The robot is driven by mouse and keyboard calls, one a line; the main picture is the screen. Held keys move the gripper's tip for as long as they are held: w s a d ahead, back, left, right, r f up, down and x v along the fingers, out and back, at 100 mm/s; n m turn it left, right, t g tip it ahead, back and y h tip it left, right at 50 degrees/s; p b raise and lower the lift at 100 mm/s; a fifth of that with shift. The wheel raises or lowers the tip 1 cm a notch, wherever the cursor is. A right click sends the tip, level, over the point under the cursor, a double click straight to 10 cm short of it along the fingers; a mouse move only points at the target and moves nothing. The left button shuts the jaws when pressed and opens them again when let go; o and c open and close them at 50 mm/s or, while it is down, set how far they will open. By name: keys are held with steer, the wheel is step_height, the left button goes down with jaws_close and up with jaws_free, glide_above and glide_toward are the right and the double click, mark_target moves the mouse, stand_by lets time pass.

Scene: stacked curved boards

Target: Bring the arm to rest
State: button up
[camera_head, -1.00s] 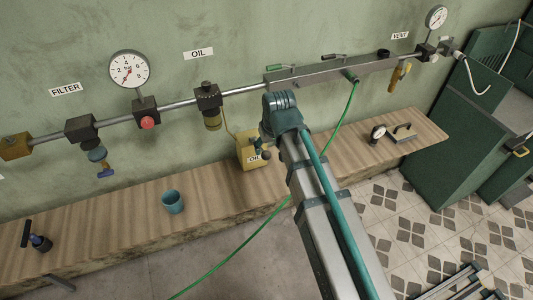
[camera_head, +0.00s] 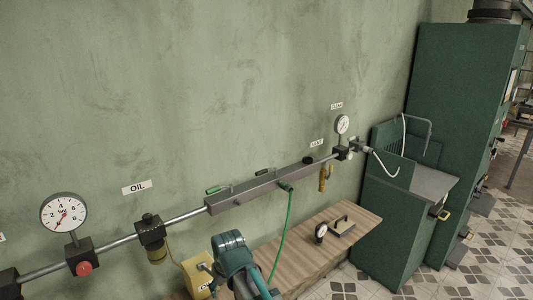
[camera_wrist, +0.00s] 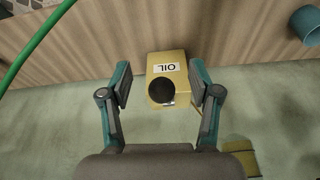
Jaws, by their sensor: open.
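My gripper (camera_wrist: 160,92) is open in the wrist view, its two fingers spread apart with nothing held between them. The oil can (camera_head: 197,277) is partly visible just left of the arm.
A pipe with gauges and a grey manifold (camera_head: 265,187) runs along the wall. A green hose (camera_head: 281,240) hangs from it, close to my arm. The wooden shelf (camera_head: 300,252) carries a small gauge (camera_head: 320,232). A green cabinet (camera_head: 395,225) stands at right. A teal cup (camera_wrist: 308,24) is on the shelf.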

steer(key=s+d+f+m+g+h, duration=0.1)
steer(key=s+d+f+m, duration=0.3)
steer(key=d+f, duration=0.9)
steer(key=s+d+f+m+g+h, duration=0.1)
steer(key=s+d+f+m, duration=0.3)
steer(key=d+f, duration=0.95)
steer(key=s+d+f+g+b, duration=0.1)
steer(key=s+f+g+b, duration=0.2)
steer(key=s+f, duration=0.8)
steer(key=s+d+f+n+g+b, duration=0.1)
steer(key=s+f+g+b, duration=0.3)
steer(key=s+f, duration=0.7)
steer(key=s+d+b, duration=0.1)
steer(key=s+b, duration=0.1)
steer(key=s, duration=0.6)
steer(key=shift+f, duration=0.25)
